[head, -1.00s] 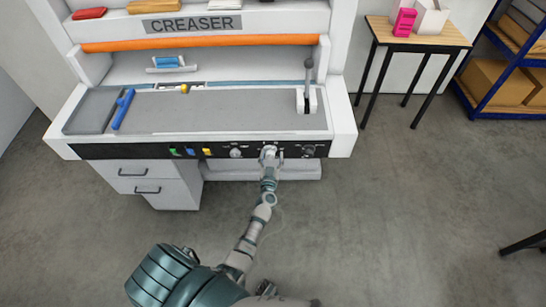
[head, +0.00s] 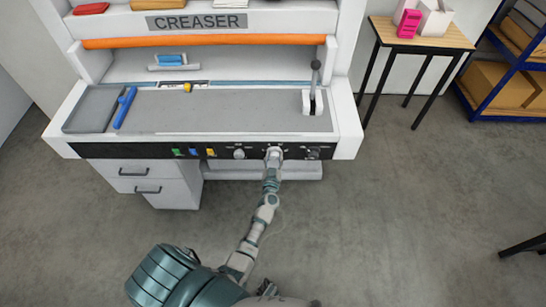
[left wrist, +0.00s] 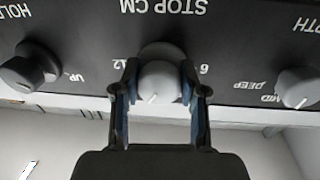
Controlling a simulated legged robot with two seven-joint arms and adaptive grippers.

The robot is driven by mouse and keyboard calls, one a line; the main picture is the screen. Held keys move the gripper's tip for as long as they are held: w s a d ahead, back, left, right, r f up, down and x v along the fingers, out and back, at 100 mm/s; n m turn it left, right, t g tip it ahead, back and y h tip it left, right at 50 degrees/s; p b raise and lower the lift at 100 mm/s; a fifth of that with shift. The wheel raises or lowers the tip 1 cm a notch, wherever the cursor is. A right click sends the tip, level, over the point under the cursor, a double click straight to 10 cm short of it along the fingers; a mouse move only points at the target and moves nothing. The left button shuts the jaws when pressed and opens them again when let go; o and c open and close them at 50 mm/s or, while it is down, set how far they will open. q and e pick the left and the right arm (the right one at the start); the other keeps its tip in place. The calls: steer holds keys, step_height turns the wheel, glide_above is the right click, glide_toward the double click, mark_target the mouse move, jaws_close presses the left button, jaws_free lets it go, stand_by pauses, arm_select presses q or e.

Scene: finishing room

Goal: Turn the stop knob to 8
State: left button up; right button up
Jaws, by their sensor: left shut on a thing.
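The stop knob (left wrist: 158,84) is a round light-grey dial on the black control panel (left wrist: 240,50), under the label STOP CM, which shows upside down in the left wrist view. A short pale line marks the lower left of its face. A 12 shows to its left and a 6 to its right; an 8 cannot be made out. My left gripper (left wrist: 159,88) is shut on the knob, one finger on each side. In the head view my left gripper (head: 273,154) hides the knob at the panel's front. My right gripper is not in view.
A light depth knob (left wrist: 298,88) and a dark hold knob (left wrist: 28,68) flank the stop knob. Coloured switches (head: 194,152) sit further left on the panel. A lever (head: 314,85) stands on the creaser bed (head: 220,112). Drawers (head: 150,180) are below left.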

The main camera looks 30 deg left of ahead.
arm_select(q)
steer(key=shift+r, duration=0.1)
steer(key=shift+w+d+n, duration=0.1)
steer(key=shift+n, duration=1.3)
steer(key=n+b, duration=0.1)
steer(key=n, duration=0.2)
steer(key=shift+n+y, duration=0.3)
steer(key=shift+n, duration=0.5)
steer(key=shift+n+y+b, duration=0.4)
steer(key=shift+n+b, duration=0.25)
steer(key=shift+n, duration=1.85)
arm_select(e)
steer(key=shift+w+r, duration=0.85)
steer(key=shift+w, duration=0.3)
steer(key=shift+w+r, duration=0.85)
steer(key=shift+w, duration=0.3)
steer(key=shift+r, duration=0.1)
